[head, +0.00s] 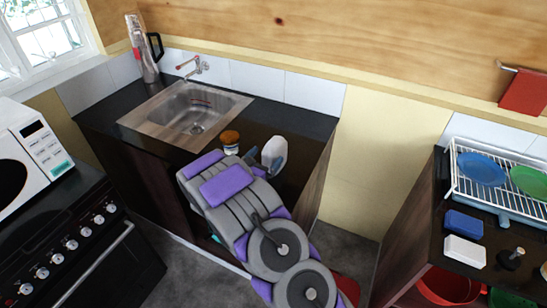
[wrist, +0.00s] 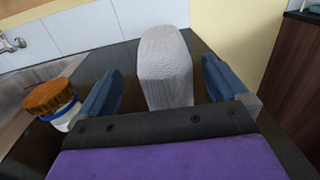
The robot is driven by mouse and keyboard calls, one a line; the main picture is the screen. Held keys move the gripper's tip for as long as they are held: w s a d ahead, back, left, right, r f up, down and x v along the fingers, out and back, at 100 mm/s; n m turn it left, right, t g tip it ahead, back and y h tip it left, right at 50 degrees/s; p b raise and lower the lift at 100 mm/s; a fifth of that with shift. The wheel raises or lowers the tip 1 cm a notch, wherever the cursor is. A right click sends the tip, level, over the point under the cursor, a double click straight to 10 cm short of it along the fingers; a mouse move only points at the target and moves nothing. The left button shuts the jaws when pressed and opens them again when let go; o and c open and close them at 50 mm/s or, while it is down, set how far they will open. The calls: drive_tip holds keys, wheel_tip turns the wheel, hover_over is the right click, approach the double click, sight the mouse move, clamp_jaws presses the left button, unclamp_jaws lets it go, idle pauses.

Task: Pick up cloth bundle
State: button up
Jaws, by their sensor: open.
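The cloth bundle (wrist: 165,68) is a pale grey-white, rounded upright shape on the dark countertop (head: 306,124). In the wrist view it stands between and ahead of the two blue fingers of my gripper (wrist: 160,88), which is open with a gap on each side. In the head view the bundle (head: 274,153) shows just past my gripper (head: 262,158), partly hidden by it. I cannot tell whether the fingers reach around the bundle's sides. Its lower near part is hidden behind my gripper's dark bar in the wrist view.
A jar with an orange-brown lid (wrist: 52,97) stands close left of my left finger; it shows in the head view (head: 230,141). The sink (head: 187,112) lies further left. The tiled wall (wrist: 100,27) is behind. The counter's right edge is near the bundle.

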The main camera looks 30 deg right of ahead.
sight(274, 143)
drive_tip(key=shift+w+d+f, duration=0.1)
drive_tip(key=shift+w+d, duration=0.1)
drive_tip(key=shift+d, duration=0.3)
drive_tip(key=shift+b+x, duration=0.75)
drive_tip(key=shift+x, duration=1.35)
drive_tip(key=shift+s+a, duration=0.1)
drive_tip(key=shift+s, duration=0.05)
drive_tip(key=c, duration=0.4)
drive_tip(key=shift+f, duration=0.1)
drive_tip(key=c, duration=0.7)
drive_tip(key=shift+r+p, duration=0.3)
drive_tip(key=shift+r, duration=0.5)
wheel_tip(274, 143, up, 2)
drive_tip(key=shift+r+p, duration=0.2)
drive_tip(key=shift+p, duration=0.2)
drive_tip(key=s+a+p, duration=0.1)
drive_tip(key=s+a, duration=0.1)
drive_tip(key=s, duration=0.5)
drive_tip(key=s+a, duration=0.3)
drive_tip(key=s, duration=0.5)
drive_tip(key=shift+a+r+p, duration=0.35)
drive_tip(key=shift+r, duration=0.15)
